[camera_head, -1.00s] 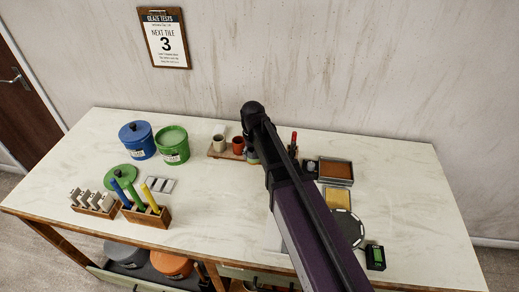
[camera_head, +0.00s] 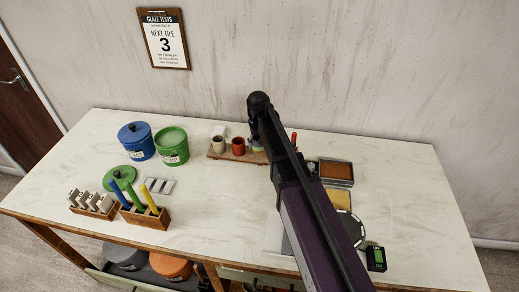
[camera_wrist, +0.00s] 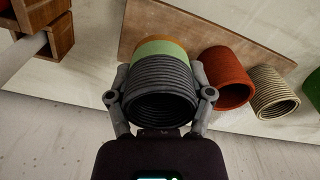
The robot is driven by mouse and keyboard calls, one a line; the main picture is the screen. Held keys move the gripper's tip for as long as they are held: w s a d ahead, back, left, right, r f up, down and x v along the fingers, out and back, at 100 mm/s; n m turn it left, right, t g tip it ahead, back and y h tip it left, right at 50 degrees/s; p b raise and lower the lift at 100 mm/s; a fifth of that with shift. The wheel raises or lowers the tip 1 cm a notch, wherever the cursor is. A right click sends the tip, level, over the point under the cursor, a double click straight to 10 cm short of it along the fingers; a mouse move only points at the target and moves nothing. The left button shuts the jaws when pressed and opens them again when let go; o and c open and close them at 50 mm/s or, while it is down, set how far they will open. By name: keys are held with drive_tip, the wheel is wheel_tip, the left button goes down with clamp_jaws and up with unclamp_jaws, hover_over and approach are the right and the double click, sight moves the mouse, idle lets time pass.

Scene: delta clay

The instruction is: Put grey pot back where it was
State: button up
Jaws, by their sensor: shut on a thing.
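The grey pot (camera_wrist: 165,77) fills the middle of the wrist view, its dark mouth facing the camera. It has ribbed sides, a pale green band and an orange-brown far end. My gripper (camera_wrist: 158,88) is shut on it, one finger on each side. The pot is over the wooden board (camera_wrist: 190,25); I cannot tell whether it touches it. A red pot (camera_wrist: 226,80) and a cream pot (camera_wrist: 273,92) are beside it. In the head view my arm hides the gripper and most of the grey pot (camera_head: 257,148); the board (camera_head: 215,155) shows to its left.
A blue tub (camera_head: 137,142) and a green tub (camera_head: 172,147) stand left of the board. A tray of brown material (camera_head: 336,172) lies right of my arm. A wooden tool holder (camera_head: 147,217) is at the front left. The front middle of the table is clear.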

sight(259, 154)
drive_tip(key=shift+w+f+b, duration=0.15)
drive_tip(key=shift+f+b, duration=0.75)
drive_tip(key=shift+f, duration=0.05)
drive_tip(key=shift+w+f+b, duration=0.1)
drive_tip(key=shift+f+b, duration=0.75)
drive_tip(key=shift+f, duration=0.05)
drive_tip(key=shift+f, duration=0.1)
drive_tip(key=o, duration=1.2)
drive_tip(key=shift+c, duration=0.2)
drive_tip(key=shift+r, duration=0.2)
wheel_tip(259, 154, up, 12)
drive_tip(key=p, duration=1.2)
